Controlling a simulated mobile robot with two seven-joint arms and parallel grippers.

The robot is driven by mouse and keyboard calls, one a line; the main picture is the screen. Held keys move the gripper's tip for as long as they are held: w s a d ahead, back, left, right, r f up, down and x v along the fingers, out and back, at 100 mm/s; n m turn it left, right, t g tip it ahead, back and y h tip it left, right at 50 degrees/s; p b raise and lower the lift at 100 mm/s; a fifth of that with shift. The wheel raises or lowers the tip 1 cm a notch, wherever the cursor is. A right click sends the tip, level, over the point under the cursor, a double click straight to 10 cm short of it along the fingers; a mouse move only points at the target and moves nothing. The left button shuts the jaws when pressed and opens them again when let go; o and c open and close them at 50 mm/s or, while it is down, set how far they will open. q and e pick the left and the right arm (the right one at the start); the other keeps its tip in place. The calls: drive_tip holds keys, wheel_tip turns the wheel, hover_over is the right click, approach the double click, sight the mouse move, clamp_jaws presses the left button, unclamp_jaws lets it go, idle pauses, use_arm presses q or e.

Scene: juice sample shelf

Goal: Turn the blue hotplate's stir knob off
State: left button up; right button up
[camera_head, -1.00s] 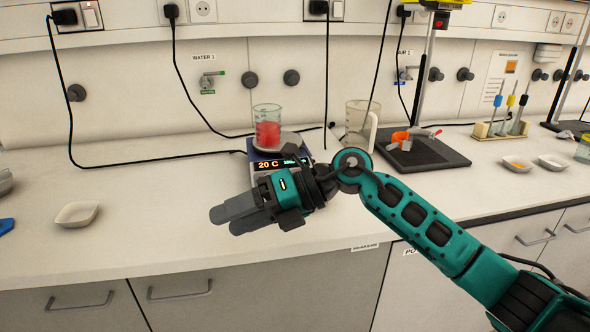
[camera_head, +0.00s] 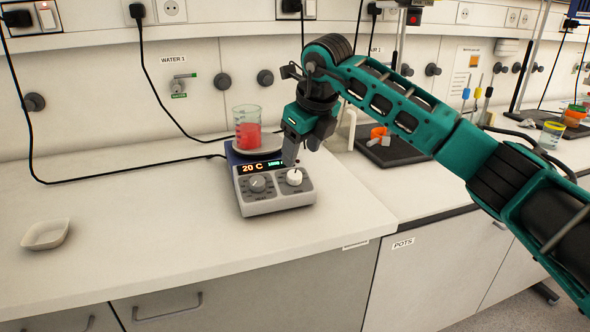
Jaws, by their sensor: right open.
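The blue hotplate (camera_head: 234,158) stands on the bench with a grey front panel and a lit display (camera_head: 262,168) reading 20 C. The display's right end is partly hidden by my gripper. The panel has a grey knob (camera_head: 258,184) on the left and a white knob (camera_head: 294,177) on the right. Any knob labels are too small to read. My right gripper (camera_head: 290,160) is open and points down, its fingertips just above or at the white knob; I cannot tell whether they touch it. My left gripper is not in view.
A beaker with red liquid (camera_head: 248,134) stands on the hotplate's top plate. A shallow white dish (camera_head: 46,235) sits at the left. A black mat (camera_head: 400,152) with an orange item (camera_head: 378,133) lies at the right, behind my arm.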

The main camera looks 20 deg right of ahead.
sight(294, 174)
drive_tip(key=x, duration=0.7)
drive_tip(key=shift+f, duration=0.1)
drive_tip(key=shift+c, duration=0.4)
drive_tip(key=c, duration=1)
drive_tip(key=shift+o, duration=0.2)
